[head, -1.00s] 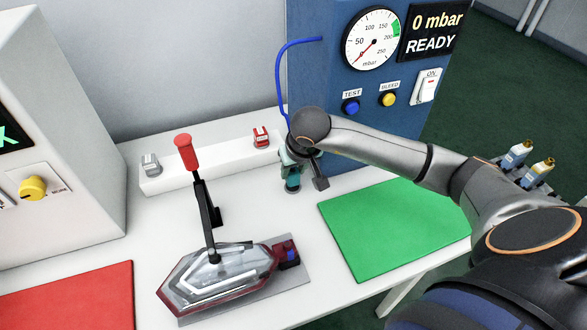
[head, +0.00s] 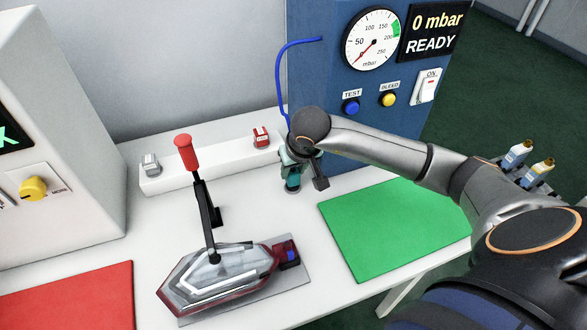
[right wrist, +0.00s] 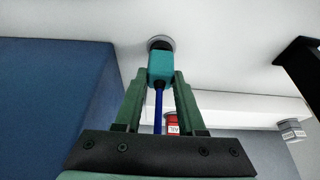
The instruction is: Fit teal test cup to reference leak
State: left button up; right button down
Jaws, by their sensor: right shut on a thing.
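The teal test cup (head: 292,184) is at the back of the white table, below my right gripper (head: 291,165). In the right wrist view the green fingers of my right gripper (right wrist: 161,82) are shut on the teal cup (right wrist: 161,66), with a blue hose running back between them. The cup's dark end points at a round grey fitting (right wrist: 160,42) on the white surface. It looks at or in that fitting; I cannot tell whether it is fully seated. The fitting is mostly hidden in the head view. My left gripper is not in view.
A tail lamp (head: 215,280) lies in a fixture under a red-handled clamp (head: 184,153). A white rail (head: 205,168) carries a grey block (head: 151,165) and a red one (head: 261,137). The blue tester (head: 350,120) reads 0 mbar, READY. A green mat (head: 390,230) lies clear at right.

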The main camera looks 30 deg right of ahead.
jog(key=shift+r, duration=0.25)
jog(key=shift+r+p, duration=0.35)
jog(key=shift+r, duration=0.15)
jog(key=shift+r, duration=0.35)
jog(key=shift+r+p, duration=0.35)
jog(key=shift+r, duration=0.15)
jog(key=shift+r+p, duration=0.35)
jog(key=shift+r, duration=0.25)
